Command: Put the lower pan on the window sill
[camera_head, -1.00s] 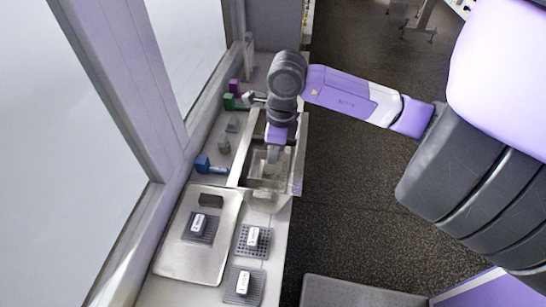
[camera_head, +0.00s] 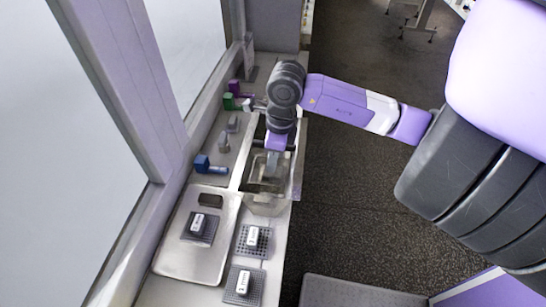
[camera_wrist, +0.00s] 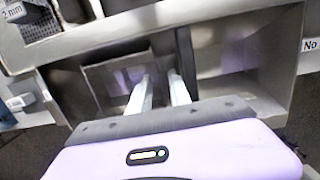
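The lower pan, a square metal pan (camera_wrist: 112,88), sits inside a metal frame in the wrist view. In the head view the pan (camera_head: 258,184) is partly hidden by my gripper. My gripper (camera_wrist: 160,73) points down into the frame, its two pale fingers apart near the pan's right wall. The left finger overlaps the pan's inside and the right one is beyond that wall; I cannot tell if they touch it. In the head view my gripper (camera_head: 270,178) is over the frame's opening. The window sill (camera_head: 176,165) is the ledge along the glass at left.
A metal plate (camera_head: 168,262) with a mesh pad (camera_head: 211,229) lies in front of the frame. Two more mesh pads (camera_head: 243,250) (camera_head: 233,295) lie right of it. A blue-handled item (camera_head: 202,163) and green item (camera_head: 229,101) lie between sill and frame.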

